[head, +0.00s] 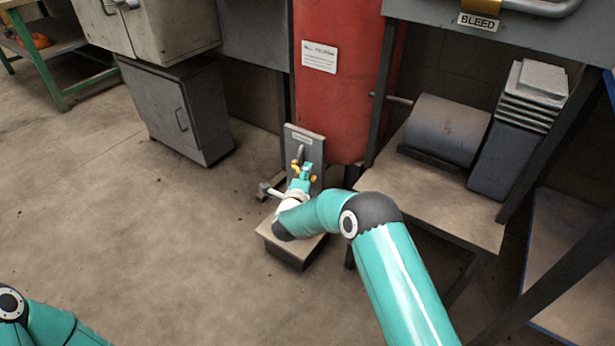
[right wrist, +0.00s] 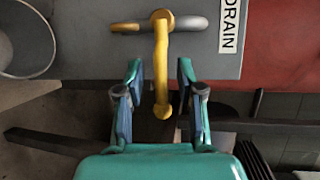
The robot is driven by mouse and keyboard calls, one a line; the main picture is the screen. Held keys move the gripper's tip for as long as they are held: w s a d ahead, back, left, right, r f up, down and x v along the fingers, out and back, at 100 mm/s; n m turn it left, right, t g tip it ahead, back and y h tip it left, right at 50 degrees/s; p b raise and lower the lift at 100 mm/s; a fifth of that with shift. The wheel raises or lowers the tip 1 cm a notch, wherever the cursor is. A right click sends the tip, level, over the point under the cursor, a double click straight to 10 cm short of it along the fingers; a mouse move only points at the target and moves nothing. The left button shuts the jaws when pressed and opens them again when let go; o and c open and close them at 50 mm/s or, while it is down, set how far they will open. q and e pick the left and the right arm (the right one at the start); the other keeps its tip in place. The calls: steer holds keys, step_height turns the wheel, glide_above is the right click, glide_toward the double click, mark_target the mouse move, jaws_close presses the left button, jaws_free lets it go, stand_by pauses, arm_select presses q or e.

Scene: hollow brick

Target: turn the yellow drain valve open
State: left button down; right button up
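The yellow drain valve (right wrist: 162,70) is on a grey plate (right wrist: 80,50) marked DRAIN. Its long lever hangs down from a round hub in the right wrist view, with a grey pipe running sideways behind the hub. In the head view small yellow parts of the valve (head: 296,169) show around my right gripper (head: 305,172), low in front of the red tank. My right gripper (right wrist: 160,85) is open, with one finger on each side of the lever and a gap to both. My left gripper is out of view; only part of its arm shows at the lower left.
The red tank (head: 338,100) stands behind the plate. To the right is a bench (head: 440,195) with a grey motor-like unit; a grey cabinet (head: 180,110) stands to the left. A round metal container (right wrist: 25,45) shows in the right wrist view. The floor at left is clear.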

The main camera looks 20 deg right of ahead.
jaws_close()
stand_by(0.3)
